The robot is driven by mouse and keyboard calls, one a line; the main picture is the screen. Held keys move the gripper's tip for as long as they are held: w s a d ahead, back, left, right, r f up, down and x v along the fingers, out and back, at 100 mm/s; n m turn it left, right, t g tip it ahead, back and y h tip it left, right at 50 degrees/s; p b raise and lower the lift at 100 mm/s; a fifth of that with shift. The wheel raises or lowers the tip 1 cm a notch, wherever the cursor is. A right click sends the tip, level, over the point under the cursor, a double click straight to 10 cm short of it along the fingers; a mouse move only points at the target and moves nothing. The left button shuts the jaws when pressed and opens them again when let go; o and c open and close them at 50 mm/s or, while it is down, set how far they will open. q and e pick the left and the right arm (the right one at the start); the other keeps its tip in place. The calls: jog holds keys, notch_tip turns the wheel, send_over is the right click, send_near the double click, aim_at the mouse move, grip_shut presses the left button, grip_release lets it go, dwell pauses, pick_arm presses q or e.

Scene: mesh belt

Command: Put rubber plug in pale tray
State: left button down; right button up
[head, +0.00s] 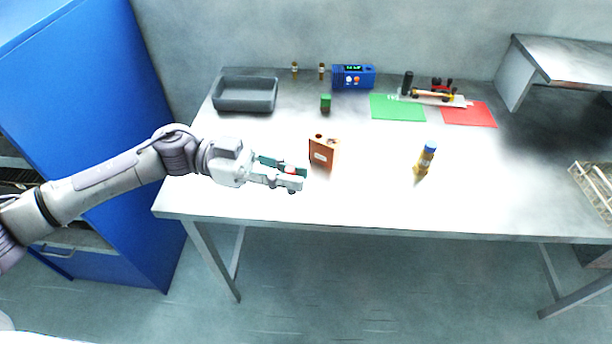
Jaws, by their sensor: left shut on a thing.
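My left gripper (290,176) reaches in over the front left of the steel table. It is shut on a small red thing (291,170), mostly hidden between the fingers; it may be the rubber plug, but too little shows to be sure. The held thing is just left of an orange-brown block with holes in its top (323,153). A grey, empty, open tray (246,107) stands at the table's back left. A pale slatted tray or rack (594,190), cut off by the picture, is at the right edge. My right gripper is not in view.
A metal shelf (560,60) stands back right. The front middle is clear.

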pick_arm(q)
jog(key=s+a+r+n+t, duration=0.3)
jog(key=a+r+n+t, duration=0.15)
jog(key=t, duration=0.25)
jog(key=w+d+n+t+y, duration=0.35)
jog(key=w+d+t, duration=0.25)
jog(key=w+d, duration=0.3)
jog(key=s+a+f+m+g+y, duration=0.1)
jog(key=f+m+g, duration=0.3)
jog(key=m+g, duration=0.4)
jog(key=s+a+f+m+g+y, duration=0.2)
jog(key=f+m+g, duration=0.3)
jog(key=g, duration=1)
jog(key=shift+s+a+m+g, duration=0.4)
jog(key=shift+s+m, duration=0.25)
jog(key=shift+m, duration=0.95)
